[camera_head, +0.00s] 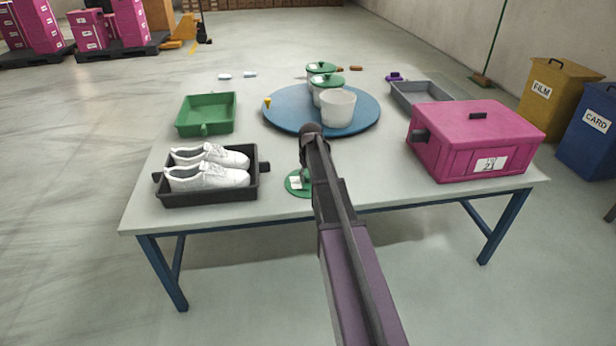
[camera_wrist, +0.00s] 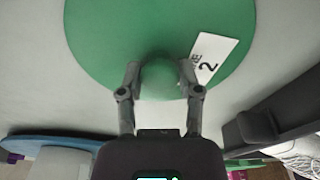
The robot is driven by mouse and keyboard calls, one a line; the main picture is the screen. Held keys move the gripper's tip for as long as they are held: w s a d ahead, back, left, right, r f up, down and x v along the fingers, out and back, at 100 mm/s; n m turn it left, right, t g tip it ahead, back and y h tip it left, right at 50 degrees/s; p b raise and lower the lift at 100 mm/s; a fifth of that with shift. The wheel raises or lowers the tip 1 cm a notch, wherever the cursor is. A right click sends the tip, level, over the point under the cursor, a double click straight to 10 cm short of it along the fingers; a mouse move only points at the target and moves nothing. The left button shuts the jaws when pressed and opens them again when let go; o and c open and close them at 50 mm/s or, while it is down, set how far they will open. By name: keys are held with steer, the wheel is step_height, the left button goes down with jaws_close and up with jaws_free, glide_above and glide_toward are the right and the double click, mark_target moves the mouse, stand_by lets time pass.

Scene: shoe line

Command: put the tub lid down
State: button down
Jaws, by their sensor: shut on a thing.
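The green tub lid (camera_head: 295,184) with a white label is low over the front middle of the table, partly hidden by my arm in the head view. In the wrist view the lid (camera_wrist: 105,35) is seen from above, and my gripper (camera_wrist: 160,82) is shut on its round green knob (camera_wrist: 159,80). I cannot tell whether the lid touches the tabletop. An open white tub (camera_head: 338,110) stands at the front of the blue round board (camera_head: 284,122). Two tubs with green lids (camera_head: 327,81) (camera_head: 321,68) stand behind it.
A black tray (camera_head: 212,194) with white shoes (camera_head: 208,174) is close left of the lid. A green tray (camera_head: 207,113) lies behind it. A pink box (camera_head: 474,139) and grey tray (camera_head: 421,98) are on the right. Bare tabletop (camera_head: 385,180) lies between the lid and the box.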

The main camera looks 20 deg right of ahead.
steer(key=shift+f, duration=0.2)
steer(key=shift+c, duration=1.4)
jaws_free()
steer(key=shift+r, duration=0.1)
steer(key=shift+r, duration=0.1)
step_height(320, 180, up, 12)
steer(key=s+p, duration=0.1)
steer(key=p, duration=1.1)
steer(key=shift+s, duration=0.2)
